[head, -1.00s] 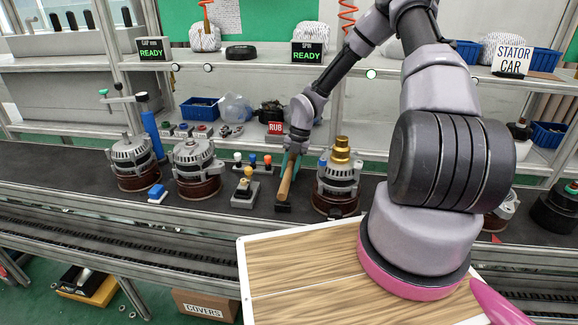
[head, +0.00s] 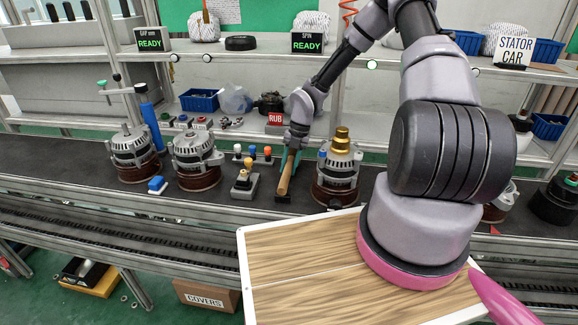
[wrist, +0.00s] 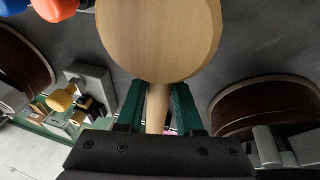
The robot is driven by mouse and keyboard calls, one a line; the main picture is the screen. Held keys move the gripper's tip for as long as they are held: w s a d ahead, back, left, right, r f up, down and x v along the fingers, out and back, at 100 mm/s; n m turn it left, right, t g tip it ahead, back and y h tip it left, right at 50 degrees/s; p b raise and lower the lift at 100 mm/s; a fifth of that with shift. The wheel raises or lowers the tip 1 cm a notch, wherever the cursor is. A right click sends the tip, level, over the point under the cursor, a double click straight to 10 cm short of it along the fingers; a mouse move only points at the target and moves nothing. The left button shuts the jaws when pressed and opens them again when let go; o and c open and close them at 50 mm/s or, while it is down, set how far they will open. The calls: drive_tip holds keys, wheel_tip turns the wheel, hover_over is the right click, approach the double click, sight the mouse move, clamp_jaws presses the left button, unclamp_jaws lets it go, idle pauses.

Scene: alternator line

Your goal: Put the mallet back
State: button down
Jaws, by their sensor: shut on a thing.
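The mallet (head: 285,178) is pale wood and stands tilted over the dark belt in the head view. Its low end is at a small black block (head: 283,198); I cannot tell whether they touch. My gripper (head: 292,155), with green fingers, is shut on the mallet from above. In the wrist view, the mallet's broad round wooden face (wrist: 160,40) fills the top middle. Its narrow shaft runs down between the green fingers of my gripper (wrist: 157,105). The fingers hide part of the shaft.
An alternator with a brass stack (head: 340,165) stands close to the right of the mallet. A yellow-knobbed fixture (head: 245,181) stands close to its left. Coloured knobs (head: 252,152) stand behind. More alternators (head: 195,160) are further left. A wood-topped board (head: 300,270) lies in front.

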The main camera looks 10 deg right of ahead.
drive_tip(key=shift+f, duration=0.25)
drive_tip(key=shift+c, duration=2.4)
unclamp_jaws()
drive_tip(key=s+d+r+m+t+h, duration=0.1)
drive_tip(key=d+r+m, duration=0.25)
drive_tip(key=r, duration=0.75)
drive_tip(key=s+d+r+m+h, duration=0.1)
drive_tip(key=d+r+m+h, duration=0.3)
drive_tip(key=r, duration=0.7)
drive_tip(key=s+a+r+m+t+y, duration=0.1)
drive_tip(key=s+r+m+t, duration=0.3)
drive_tip(key=s+r+m, duration=0.7)
drive_tip(key=s+r+m+t+y, duration=0.2)
drive_tip(key=s+r+m+t, duration=0.1)
drive_tip(key=s+r+m, duration=0.8)
wheel_tip(320, 180, up, 4)
drive_tip(key=m, duration=0.6)
drive_tip(key=shift+a+r+t+y, duration=0.25)
drive_tip(key=shift+a+t+y, duration=0.1)
drive_tip(key=shift+t+y, duration=0.05)
